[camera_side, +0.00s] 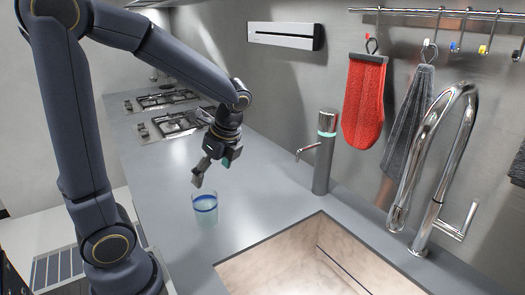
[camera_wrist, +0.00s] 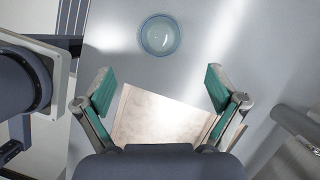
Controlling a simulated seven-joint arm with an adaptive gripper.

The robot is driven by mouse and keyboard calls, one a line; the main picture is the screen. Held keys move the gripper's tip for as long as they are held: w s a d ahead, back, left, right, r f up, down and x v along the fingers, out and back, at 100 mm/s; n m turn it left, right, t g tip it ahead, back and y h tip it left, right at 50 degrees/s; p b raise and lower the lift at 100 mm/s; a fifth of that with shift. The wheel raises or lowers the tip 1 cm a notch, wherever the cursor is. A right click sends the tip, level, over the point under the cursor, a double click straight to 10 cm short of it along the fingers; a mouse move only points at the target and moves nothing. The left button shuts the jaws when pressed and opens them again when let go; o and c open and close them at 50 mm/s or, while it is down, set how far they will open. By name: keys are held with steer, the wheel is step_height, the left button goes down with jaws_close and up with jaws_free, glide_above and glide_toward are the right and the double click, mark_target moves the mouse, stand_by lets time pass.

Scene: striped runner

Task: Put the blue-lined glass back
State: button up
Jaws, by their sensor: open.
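The blue-lined glass (camera_side: 205,208) stands upright on the grey counter, left of the sink. It is clear with a blue band near its rim. In the wrist view the glass (camera_wrist: 160,35) shows from above as a round shape at the top middle, beyond the fingertips. My gripper (camera_side: 199,174) is just above the glass in the side view, apart from it as far as I can tell. In the wrist view my gripper (camera_wrist: 158,90) has its two green-padded fingers spread wide with nothing between them.
A sink (camera_side: 310,262) is sunk into the counter (camera_side: 160,190) at the front. A steel dispenser (camera_side: 324,150) and a tall curved faucet (camera_side: 440,150) stand behind it. A red mitt (camera_side: 364,100) and grey cloth (camera_side: 408,120) hang from a rail. A hob (camera_side: 178,123) lies farther back.

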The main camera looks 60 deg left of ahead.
steer(key=s+d+r+n+t+h, duration=0.2)
steer(key=d+r+n+t, duration=0.1)
steer(key=d+n, duration=0.3)
steer(key=s+d+r+n+t+h, duration=0.2)
steer(key=d+r+n+t, duration=0.1)
steer(key=d+n, duration=0.3)
steer(key=shift+s+r+n+t, duration=0.25)
steer(key=shift+r+n+t, duration=0.15)
steer(key=shift+n+t, duration=0.3)
